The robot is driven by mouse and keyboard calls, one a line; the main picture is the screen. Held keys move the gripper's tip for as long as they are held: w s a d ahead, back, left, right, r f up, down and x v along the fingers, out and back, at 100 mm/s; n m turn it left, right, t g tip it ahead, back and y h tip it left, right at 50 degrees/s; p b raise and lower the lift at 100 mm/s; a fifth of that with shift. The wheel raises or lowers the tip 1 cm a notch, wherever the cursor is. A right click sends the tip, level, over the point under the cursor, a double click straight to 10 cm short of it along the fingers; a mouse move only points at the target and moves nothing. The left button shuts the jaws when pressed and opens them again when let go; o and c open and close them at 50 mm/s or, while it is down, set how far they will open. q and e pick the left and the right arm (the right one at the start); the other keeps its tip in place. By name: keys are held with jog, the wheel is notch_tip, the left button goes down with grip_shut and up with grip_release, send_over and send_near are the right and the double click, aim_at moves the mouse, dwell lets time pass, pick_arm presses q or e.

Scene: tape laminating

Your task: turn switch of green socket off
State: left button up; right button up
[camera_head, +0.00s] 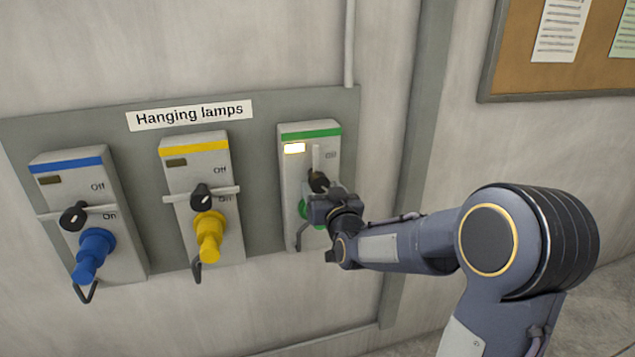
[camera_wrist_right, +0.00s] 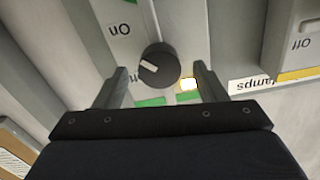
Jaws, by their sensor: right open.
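The green socket (camera_head: 292,190) is the rightmost of three wall sockets, with a green stripe on top and a lit indicator (camera_head: 294,148). Its pale bar stands upright, while the bars on the other two sockets lie across. Its round black switch knob (camera_wrist_right: 159,65) has a white mark and sits between the two fingers of my right gripper (camera_wrist_right: 157,72) in the right wrist view. The fingers are apart, with gaps beside the knob. In the head view my right gripper (camera_head: 325,198) covers much of the socket's lower half and its green plug. My left gripper is out of view.
A blue socket (camera_head: 128,245) and a yellow socket (camera_head: 180,180) with dark indicators are to the left on the same grey panel. A "Hanging lamps" label (camera_head: 190,115) is above them. A corkboard (camera_head: 510,70) hangs at upper right.

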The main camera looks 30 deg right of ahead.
aim_at(321, 185)
jog(key=shift+x, duration=1.6)
jog(key=shift+c, duration=0.5)
